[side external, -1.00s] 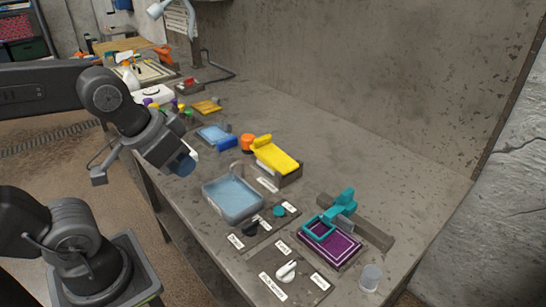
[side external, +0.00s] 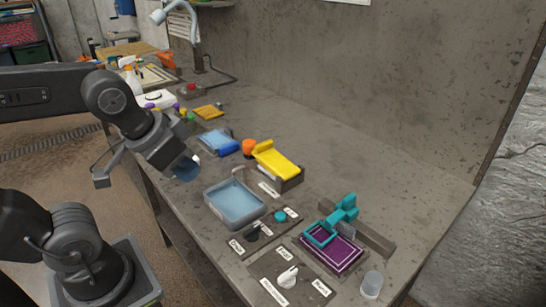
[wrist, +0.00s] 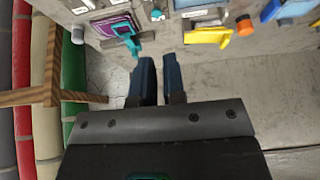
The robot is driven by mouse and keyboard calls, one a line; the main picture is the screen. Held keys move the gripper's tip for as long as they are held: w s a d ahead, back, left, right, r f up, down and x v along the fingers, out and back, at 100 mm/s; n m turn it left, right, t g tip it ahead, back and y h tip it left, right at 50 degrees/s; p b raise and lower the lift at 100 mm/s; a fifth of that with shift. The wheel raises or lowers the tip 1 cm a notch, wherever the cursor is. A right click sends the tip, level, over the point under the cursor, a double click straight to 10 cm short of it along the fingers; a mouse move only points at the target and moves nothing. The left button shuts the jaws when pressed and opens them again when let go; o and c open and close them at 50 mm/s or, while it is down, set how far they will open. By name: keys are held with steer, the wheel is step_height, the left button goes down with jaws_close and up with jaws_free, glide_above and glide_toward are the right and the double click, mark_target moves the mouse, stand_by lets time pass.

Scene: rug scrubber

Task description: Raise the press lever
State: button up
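A teal lever with an open square frame (side external: 340,215) stands over a purple rug with a white border (side external: 332,252) at the near right of the bench. It also shows in the wrist view (wrist: 128,36), upper left. The frame seems to lie low over the rug; I cannot tell whether it touches. A yellow hinged-looking piece (side external: 277,160) sits on a dark block farther back; which one is the press lever is not marked legibly. My gripper (side external: 187,168) hangs at the bench's front edge, left of the blue tray, away from both. Its blue fingers (wrist: 159,78) are slightly apart and empty.
A blue tray (side external: 236,204) lies between my gripper and the teal lever. Labelled panels with a white knob (side external: 288,276) and a teal button (side external: 280,216) lie in front. A clear cup (side external: 372,284) stands near the right corner. The back right of the bench is clear.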

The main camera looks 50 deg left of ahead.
steer(key=o, duration=0.6)
steer(key=w+a+r+g, duration=0.1)
steer(key=w+a+r, duration=0.2)
steer(key=w, duration=0.6)
steer(key=shift+w+r+g+y, duration=0.3)
steer(key=shift+r, duration=0.4)
steer(key=shift+g, duration=0.5)
steer(key=w+a, duration=0.1)
steer(key=w, duration=0.1)
steer(key=w+a, duration=0.1)
steer(key=w, duration=0.3)
steer(key=shift+w+a+r, duration=0.25)
steer(key=shift+w+a, duration=0.05)
steer(key=shift+a, duration=0.1)
steer(key=g, duration=0.3)
glide_above(264, 142)
steer(key=d, duration=0.2)
step_height(264, 142, down, 9)
steer(key=shift+y, duration=0.4)
steer(key=f, duration=0.4)
steer(key=a+f, duration=0.1)
steer(key=f, duration=0.3)
steer(key=a+f, duration=0.1)
steer(key=f, duration=0.4)
steer(key=shift+s, duration=0.1)
jaws_close()
